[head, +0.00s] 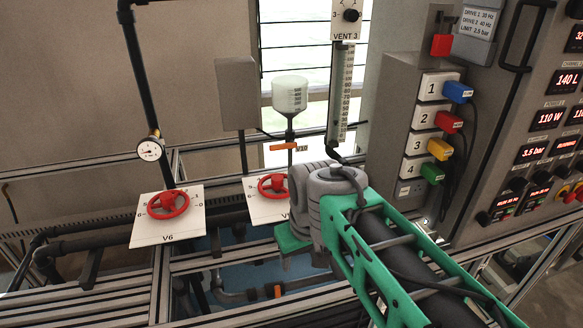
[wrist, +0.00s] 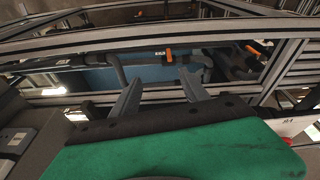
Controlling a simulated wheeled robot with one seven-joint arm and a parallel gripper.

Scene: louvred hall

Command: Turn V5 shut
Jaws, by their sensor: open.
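A red handwheel (head: 273,186) sits on a white plate right of the V6 wheel. Its label is partly hidden behind my arm; only a "V" shows, so I cannot confirm that it is V5. A similar red handwheel (head: 168,204) is on the plate marked V6. My gripper's fingers (wrist: 160,76) are apart and empty in the wrist view, over the frame and pipes. In the head view my arm's end covers the right side of the middle plate, and the fingertips are hidden. In the wrist view, a white plate (wrist: 292,124) with a small unreadable label shows at the right edge.
A gauge (head: 150,149) on a black pipe stands behind V6. A funnel (head: 290,95) and an orange-handled valve marked V10 (head: 284,146) are behind the middle wheel. A box with sockets numbered 1 to 4 (head: 413,130) and a display panel (head: 540,120) are at the right.

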